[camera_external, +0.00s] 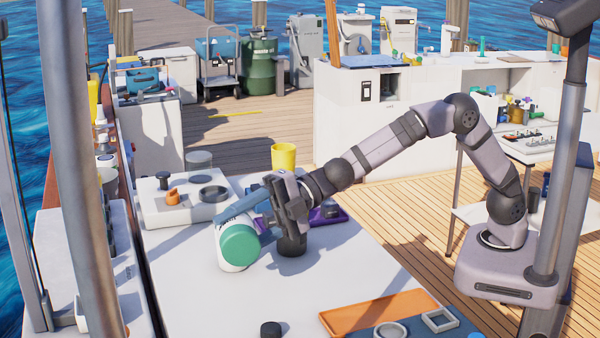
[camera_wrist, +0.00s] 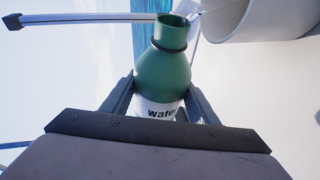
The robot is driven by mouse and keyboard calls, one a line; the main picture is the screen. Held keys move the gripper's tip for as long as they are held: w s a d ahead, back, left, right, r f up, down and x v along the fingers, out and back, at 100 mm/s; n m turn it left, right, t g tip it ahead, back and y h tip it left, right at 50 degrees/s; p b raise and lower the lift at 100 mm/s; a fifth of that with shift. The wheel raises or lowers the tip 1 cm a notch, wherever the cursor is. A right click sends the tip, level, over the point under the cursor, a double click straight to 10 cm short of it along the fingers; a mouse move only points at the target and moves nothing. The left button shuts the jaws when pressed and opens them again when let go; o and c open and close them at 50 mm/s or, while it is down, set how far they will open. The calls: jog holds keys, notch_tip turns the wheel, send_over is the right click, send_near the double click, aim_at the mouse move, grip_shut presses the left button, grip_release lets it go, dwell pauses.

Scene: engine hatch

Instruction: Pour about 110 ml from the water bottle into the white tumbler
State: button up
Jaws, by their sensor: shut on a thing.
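My gripper (camera_external: 275,222) is shut on the water bottle, with a finger on each side of its body in the wrist view. The bottle (camera_wrist: 165,75) has a green shoulder, an open green neck and a white body with a dark "water" label. In the external view the bottle (camera_external: 240,246) is strongly tilted, its round green end facing the camera. The white tumbler (camera_wrist: 238,22) is at the top right of the wrist view, close to the bottle's mouth and partly cut off. I cannot clearly separate the tumbler in the external view. Any water stream or level cannot be made out.
A dark cylinder (camera_external: 292,245) stands just under my gripper. A yellow cup (camera_external: 284,157), a purple item (camera_external: 328,215) and a dark ring (camera_external: 213,193) are behind. An orange tray (camera_external: 378,312) and a black knob (camera_external: 271,329) are in front. The tabletop between is clear.

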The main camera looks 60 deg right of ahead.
jog(key=shift+r, duration=0.2)
dwell(0.5)
jog(key=f+n, duration=0.1)
jog(key=f+n+h+b, duration=0.1)
jog(key=f, duration=0.1)
jog(key=shift+s+a+f+n+h+b, duration=0.25)
jog(key=shift+s+a+n+h+b, duration=0.15)
jog(key=shift+r+t+p, duration=0.15)
jog(key=shift+t+p, duration=0.15)
jog(key=shift+d+n+h, duration=0.1)
jog(key=shift+n+h, duration=0.2)
jog(key=shift+w, duration=0.1)
dwell(1.3)
